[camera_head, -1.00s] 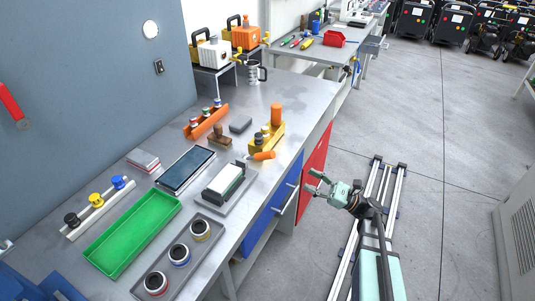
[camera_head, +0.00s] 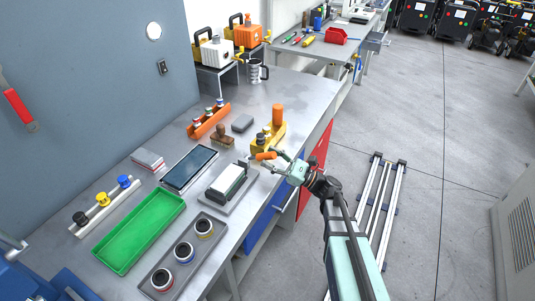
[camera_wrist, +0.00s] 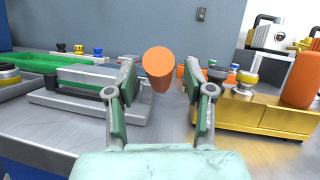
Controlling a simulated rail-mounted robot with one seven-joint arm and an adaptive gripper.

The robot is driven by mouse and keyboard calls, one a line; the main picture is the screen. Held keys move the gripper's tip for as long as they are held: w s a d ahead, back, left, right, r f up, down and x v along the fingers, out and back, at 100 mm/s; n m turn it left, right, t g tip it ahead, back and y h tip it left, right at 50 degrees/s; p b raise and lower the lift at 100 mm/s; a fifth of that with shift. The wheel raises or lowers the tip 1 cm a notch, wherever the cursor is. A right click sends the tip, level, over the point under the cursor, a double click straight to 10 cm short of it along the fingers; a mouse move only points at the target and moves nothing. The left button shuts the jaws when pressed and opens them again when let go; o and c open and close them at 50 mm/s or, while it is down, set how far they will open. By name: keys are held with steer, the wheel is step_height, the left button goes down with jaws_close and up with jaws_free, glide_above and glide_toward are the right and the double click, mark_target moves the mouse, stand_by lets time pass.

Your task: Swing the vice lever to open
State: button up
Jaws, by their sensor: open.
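The yellow vice (camera_head: 262,146) stands near the right edge of the grey workbench, with an orange upright cylinder (camera_head: 277,113) at its far end. Its orange lever (camera_head: 265,156) points out at the near end. In the wrist view the lever's round end (camera_wrist: 158,62) faces me between the fingertips, and the gold vice body (camera_wrist: 245,112) is to the right. My gripper (camera_head: 271,160) is open at the lever's end, with a finger on either side and visible gaps. Whether the fingers reach past the lever's end is hard to tell.
A grey fixture with a white block (camera_head: 226,178) sits close on the near side of the vice. A brown stamp-like piece (camera_head: 222,136) and a grey block (camera_head: 242,123) lie to its left. A green tray (camera_head: 138,234) is farther left.

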steer(key=shift+x, duration=0.8)
jaws_close()
